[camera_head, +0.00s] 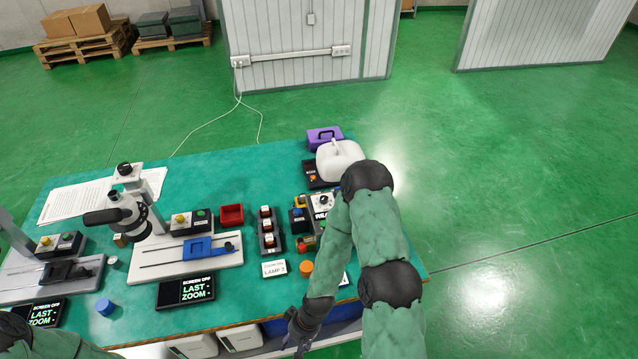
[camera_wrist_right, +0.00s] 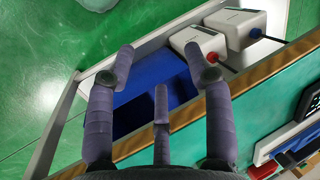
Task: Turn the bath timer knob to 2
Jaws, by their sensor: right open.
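A grey control box (camera_head: 319,213) with a dark round knob (camera_head: 323,201) on a white dial stands near the right end of the green table. It may be the bath timer; my right arm hides part of it, and the knob setting is too small to read. My right gripper (camera_head: 294,338) hangs at the table's front edge, well in front of the box. In the right wrist view the right gripper (camera_wrist_right: 160,72) has its fingers spread and empty, above the front edge and a blue bin (camera_wrist_right: 155,98). My left gripper is out of view; only part of the left arm shows at lower left.
A white jug (camera_head: 339,160) and a purple case (camera_head: 324,138) stand behind the box. Switches (camera_head: 269,231), a red tray (camera_head: 231,214), an orange cap (camera_head: 306,267) and a lamp sign (camera_head: 274,269) lie left of it.

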